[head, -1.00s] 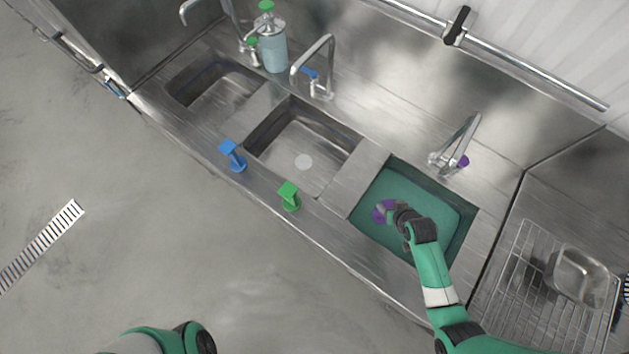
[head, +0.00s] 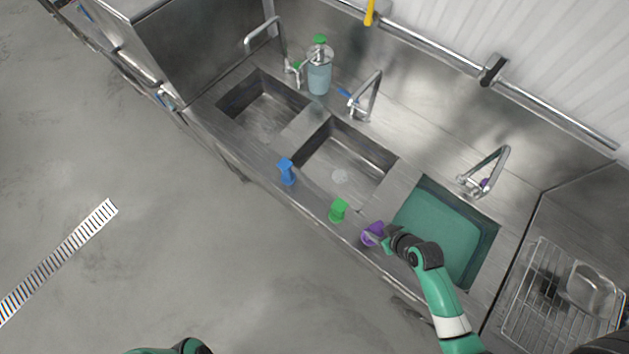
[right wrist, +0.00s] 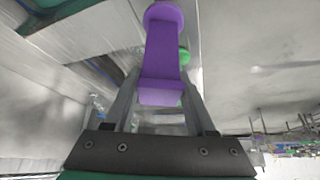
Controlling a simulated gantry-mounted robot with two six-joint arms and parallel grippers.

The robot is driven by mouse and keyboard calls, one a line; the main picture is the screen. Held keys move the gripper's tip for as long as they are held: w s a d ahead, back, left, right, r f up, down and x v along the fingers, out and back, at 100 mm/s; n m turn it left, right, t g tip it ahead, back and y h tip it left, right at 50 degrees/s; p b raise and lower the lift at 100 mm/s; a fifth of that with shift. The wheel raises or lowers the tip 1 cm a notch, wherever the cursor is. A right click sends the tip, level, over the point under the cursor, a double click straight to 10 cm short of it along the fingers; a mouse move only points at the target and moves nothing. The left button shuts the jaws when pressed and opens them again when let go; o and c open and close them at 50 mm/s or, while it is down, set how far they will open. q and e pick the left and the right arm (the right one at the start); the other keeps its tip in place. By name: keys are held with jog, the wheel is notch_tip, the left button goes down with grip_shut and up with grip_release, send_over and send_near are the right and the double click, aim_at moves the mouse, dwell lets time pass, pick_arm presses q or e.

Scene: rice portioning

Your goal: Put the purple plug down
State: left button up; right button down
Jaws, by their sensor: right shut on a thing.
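The purple plug (head: 372,233) is at the front ledge of the counter, left of the right-hand sink with teal water (head: 440,220). My right gripper (head: 382,238) is shut on it. In the right wrist view the purple plug (right wrist: 162,55) stands out between the two fingers (right wrist: 158,100), its round end away from the palm. I cannot tell whether the plug touches the ledge. A part of my left arm shows at the bottom edge of the head view, but its gripper is out of the picture.
A green plug (head: 338,210) and a blue plug (head: 286,171) stand on the front ledge to the left. The middle sink (head: 340,177) and left sink (head: 262,110) look empty. A soap bottle (head: 319,75) stands behind. A wire rack (head: 530,300) is at the right.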

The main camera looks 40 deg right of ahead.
jog(key=shift+s+d+f, duration=0.1)
jog(key=shift+s+f, duration=0.05)
jog(key=shift+f, duration=0.05)
notch_tip(320, 180, down, 4)
jog(key=shift+s+d+r+b, duration=0.15)
jog(key=shift+b, duration=0.6)
jog(key=shift+f, duration=0.45)
jog(key=shift+f, duration=0.1)
jog(key=shift+f, duration=0.15)
jog(key=shift+c, duration=1.1)
grip_release()
